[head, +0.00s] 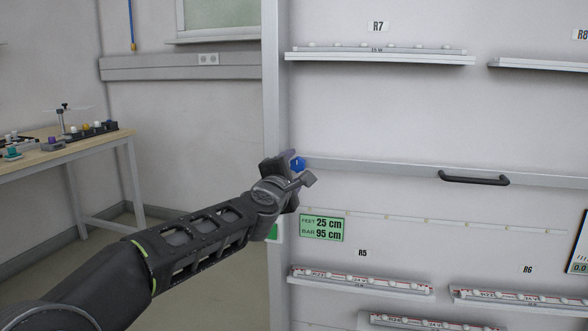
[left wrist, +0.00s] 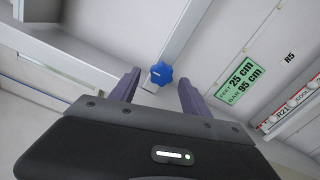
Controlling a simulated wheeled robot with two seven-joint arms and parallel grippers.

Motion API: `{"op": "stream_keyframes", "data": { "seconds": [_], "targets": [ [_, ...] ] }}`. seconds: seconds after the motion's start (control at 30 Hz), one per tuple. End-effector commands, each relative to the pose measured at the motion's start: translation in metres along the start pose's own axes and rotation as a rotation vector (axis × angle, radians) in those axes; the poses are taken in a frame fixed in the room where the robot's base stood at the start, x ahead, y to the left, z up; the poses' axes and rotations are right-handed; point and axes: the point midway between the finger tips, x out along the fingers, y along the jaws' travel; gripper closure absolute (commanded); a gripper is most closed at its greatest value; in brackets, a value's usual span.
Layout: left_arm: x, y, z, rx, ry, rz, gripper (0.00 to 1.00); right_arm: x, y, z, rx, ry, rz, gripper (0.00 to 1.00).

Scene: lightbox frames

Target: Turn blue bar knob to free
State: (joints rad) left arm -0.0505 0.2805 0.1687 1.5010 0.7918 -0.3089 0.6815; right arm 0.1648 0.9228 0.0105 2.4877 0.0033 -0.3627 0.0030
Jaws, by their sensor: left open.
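The blue bar knob (head: 299,164) sits at the left end of a pale horizontal bar (head: 390,172) on the panel. In the left wrist view the knob (left wrist: 161,74) is lobed, with a small pale mark on its face. My left gripper (head: 298,168) is open, close to the knob in the head view. In the left wrist view its two purple fingers (left wrist: 157,91) stand apart, with the knob between and just beyond their tips; no contact shows. Part of the knob is hidden by the gripper in the head view. My right gripper is in neither view.
A black handle (head: 474,179) is on the bar to the right. A green sign (head: 322,228) reading 25 cm and 95 cm is below the knob. Shelves with labelled rails (head: 362,282) are below and above. A wooden table (head: 75,150) stands at left.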

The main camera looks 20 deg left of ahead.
Motion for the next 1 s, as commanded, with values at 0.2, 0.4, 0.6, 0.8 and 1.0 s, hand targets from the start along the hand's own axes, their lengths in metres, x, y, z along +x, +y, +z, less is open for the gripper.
{"op": "stream_keyframes", "data": {
  "seconds": [0.2,0.4,0.6,0.8,1.0],
  "targets": [
    [-0.038,0.0,0.0,0.0,-0.001,0.002,0.45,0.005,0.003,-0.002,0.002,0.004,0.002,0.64],
    [-0.059,0.0,0.0,-0.001,0.0,0.002,0.45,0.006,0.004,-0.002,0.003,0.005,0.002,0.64],
    [-0.061,0.001,0.0,-0.001,0.0,0.002,0.45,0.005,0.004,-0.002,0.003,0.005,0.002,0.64],
    [-0.06,0.0,0.0,0.009,0.0,0.001,0.45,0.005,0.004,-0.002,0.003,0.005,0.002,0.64],
    [-0.062,-0.029,0.004,0.286,-0.024,-0.03,0.45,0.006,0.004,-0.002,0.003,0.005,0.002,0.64]
  ]
}}
